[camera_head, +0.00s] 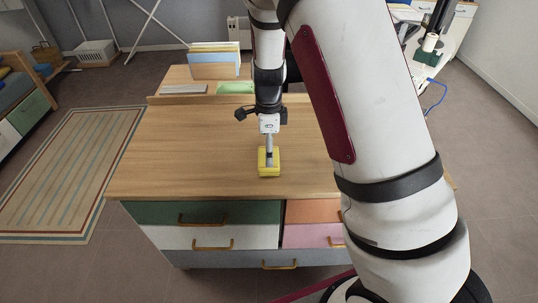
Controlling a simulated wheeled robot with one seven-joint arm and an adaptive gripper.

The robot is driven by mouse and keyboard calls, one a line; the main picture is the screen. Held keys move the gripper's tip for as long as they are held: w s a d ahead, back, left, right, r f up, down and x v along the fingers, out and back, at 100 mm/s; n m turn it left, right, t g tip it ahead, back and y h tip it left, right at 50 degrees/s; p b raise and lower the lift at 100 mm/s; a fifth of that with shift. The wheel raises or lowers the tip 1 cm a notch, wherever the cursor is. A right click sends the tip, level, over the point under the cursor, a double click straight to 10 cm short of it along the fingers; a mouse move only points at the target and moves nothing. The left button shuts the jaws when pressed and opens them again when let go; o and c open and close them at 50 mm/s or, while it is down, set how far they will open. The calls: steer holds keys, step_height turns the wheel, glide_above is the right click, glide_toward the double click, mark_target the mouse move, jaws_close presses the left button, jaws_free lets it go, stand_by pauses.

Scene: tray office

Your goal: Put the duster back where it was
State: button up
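A yellow block-like thing (269,171), likely the duster, is at the front middle of the wooden desk top (190,150). A grey upright piece rises from its middle toward my gripper (268,132); I cannot tell whether this is a handle or part of the gripper. My gripper points down directly above the yellow block, in line with it. Its fingertips are too small and partly hidden, so I cannot tell whether they are closed on it. The block appears to be on or just above the desk top.
At the desk's back stand upright folders (214,64), with a grey flat item (184,89) and a green item (236,87) beside them. Coloured drawers (200,212) form the desk front. The desk top left of the block is clear. My arm hides the right part.

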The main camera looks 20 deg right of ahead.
steer(key=s+r+n+y, duration=0.1)
steer(key=s+r+n, duration=0.25)
steer(key=r, duration=0.45)
steer(key=s+r+n, duration=0.2)
steer(key=s+r, duration=0.2)
steer(key=r, duration=0.5)
steer(key=s+r+n+t, duration=0.1)
steer(key=s+r+n, duration=0.1)
steer(key=s+n, duration=0.3)
steer(key=s+r+n, duration=0.3)
steer(key=s+n, duration=0.2)
steer(key=s, duration=0.6)
steer(key=s+r+n+t+h, duration=0.1)
steer(key=s+r+n, duration=0.2)
steer(key=s+n, duration=0.3)
steer(key=s, duration=0.2)
steer(key=shift+s+r+t+p, duration=0.15)
steer(key=shift+s+t+p, duration=0.15)
steer(key=shift+s+p, duration=0.1)
steer(key=shift+d, duration=0.1)
step_height(320, 180, up, 8)
steer(key=t+p, duration=0.1)
steer(key=p, duration=0.5)
steer(key=shift+t, duration=0.3)
